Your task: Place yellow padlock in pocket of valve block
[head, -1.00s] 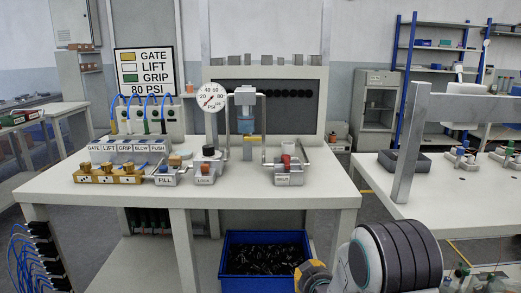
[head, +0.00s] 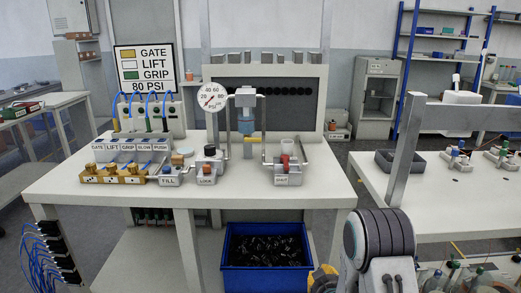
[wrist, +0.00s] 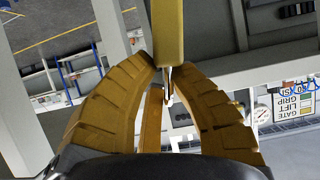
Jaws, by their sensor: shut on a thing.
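In the wrist view, the two ridged yellow-brown fingers of my gripper (wrist: 166,78) close in at their tips on a yellow piece (wrist: 167,32), which I take for the yellow padlock. It runs out of the top of the picture, with a small metal part at its lower end. In the head view, only a bit of yellow gripper (head: 322,279) shows at the bottom edge, beside my arm; the padlock cannot be made out there. A grey block labelled GATE, LIFT, GRIP, BLOW, PUSH (head: 131,156), possibly the valve block, stands on the table's left half. No pocket can be made out.
A blue bin (head: 265,260) stands below. A metal post (head: 404,165) rises from the right-hand table. The front strip of the white table is clear.

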